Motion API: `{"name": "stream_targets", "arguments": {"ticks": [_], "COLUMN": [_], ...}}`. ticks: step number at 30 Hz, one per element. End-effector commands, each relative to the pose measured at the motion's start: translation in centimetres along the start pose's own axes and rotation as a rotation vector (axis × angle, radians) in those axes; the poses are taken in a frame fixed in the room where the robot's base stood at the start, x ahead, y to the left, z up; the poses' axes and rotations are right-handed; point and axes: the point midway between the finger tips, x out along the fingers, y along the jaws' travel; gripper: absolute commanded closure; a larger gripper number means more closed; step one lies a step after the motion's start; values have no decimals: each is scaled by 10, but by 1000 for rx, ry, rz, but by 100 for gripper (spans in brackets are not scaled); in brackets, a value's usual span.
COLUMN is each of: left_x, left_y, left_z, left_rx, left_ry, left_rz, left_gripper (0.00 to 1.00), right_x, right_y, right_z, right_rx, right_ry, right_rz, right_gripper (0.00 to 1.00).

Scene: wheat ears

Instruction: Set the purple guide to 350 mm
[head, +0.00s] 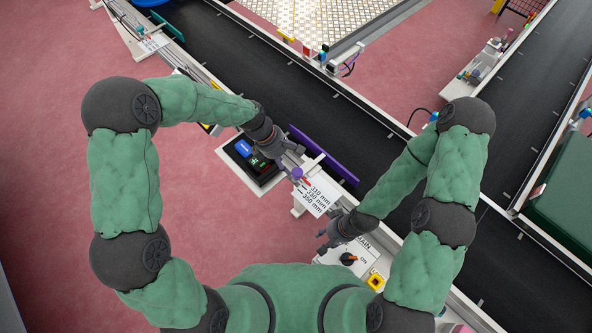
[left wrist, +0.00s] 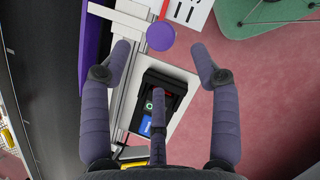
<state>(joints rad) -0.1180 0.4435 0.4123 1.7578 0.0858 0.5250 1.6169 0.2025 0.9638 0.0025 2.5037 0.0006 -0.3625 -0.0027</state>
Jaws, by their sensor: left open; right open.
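The purple guide (head: 330,158) is a long upright plate along the near side of the black conveyor; part of it shows at upper left in the left wrist view (left wrist: 95,35). A round purple knob (head: 297,173) sits beside a white scale plate (head: 316,197) reading 310, 330 and 350 mm. I cannot tell which mark the guide stands at. My left gripper (head: 289,167) is open above the knob. In the left wrist view the knob (left wrist: 160,36) lies between the spread fingertips, apart from both. My right gripper (head: 324,242) is open and empty near the switch panel.
A black control box (head: 239,157) with blue and green displays stands left of the knob. A white panel (head: 330,258) with a rotary switch (head: 348,259) and a yellow-framed button (head: 376,282) lies below my right gripper. The conveyor (head: 240,58) near the guide is bare.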

Motion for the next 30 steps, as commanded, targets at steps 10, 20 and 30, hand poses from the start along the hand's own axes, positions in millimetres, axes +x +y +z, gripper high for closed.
{"name": "stream_targets", "arguments": {"ticks": [10,20,30], "left_x": [60,75,74], "left_y": [0,0,0], "left_z": [-1,0,0], "left_rx": [3,2,3], "left_ry": [0,0,0], "left_rz": [-1,0,1], "left_gripper": [38,38,81], "right_x": [15,18,18], "right_y": [5,6,6], "right_z": [-1,-1,-1], "right_rx": [0,0,0], "right_ry": [0,1,1], "right_rz": [0,0,0], "right_gripper": [58,58,58]}}
